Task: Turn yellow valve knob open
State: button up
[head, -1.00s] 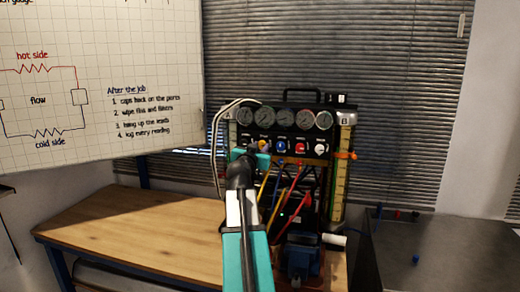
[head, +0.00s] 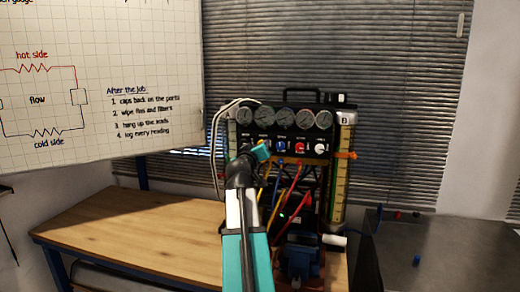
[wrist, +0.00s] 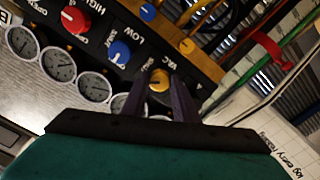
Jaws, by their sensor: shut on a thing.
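The yellow valve knob (wrist: 158,79), beside the label VAC, shows between my fingertips in the wrist view. My gripper (wrist: 160,88) is shut on it, one dark finger on each side. In the head view my gripper (head: 264,149) reaches the left part of the gauge panel, tilted, and hides the yellow knob. The blue knob (wrist: 119,51), labelled LOW, and the red knob (wrist: 74,18), labelled HIGH, are apart from my fingers. How far the yellow knob is turned I cannot tell.
A row of round gauges (head: 285,118) sits just above the knobs. Coloured hoses (head: 290,193) hang below the panel, close to my arm. A white hose (head: 215,140) loops at its left. The wooden bench (head: 130,232) is clear on the left.

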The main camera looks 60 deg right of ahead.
jog(key=n+p, duration=0.3)
jog(key=n, duration=0.7)
jog(key=shift+n, duration=0.3)
jog(key=o, duration=1.1)
jog(key=shift+c, duration=0.2)
jog(key=shift+a, duration=0.1)
jog(key=b+v, duration=0.3)
jog(key=v, duration=0.8)
jog(key=shift+a+b, duration=0.2)
jog(key=shift+b, duration=0.15)
jog(key=shift+s+a+f+b, duration=0.1)
jog(key=shift+s+b, duration=0.05)
jog(key=shift+b, duration=0.2)
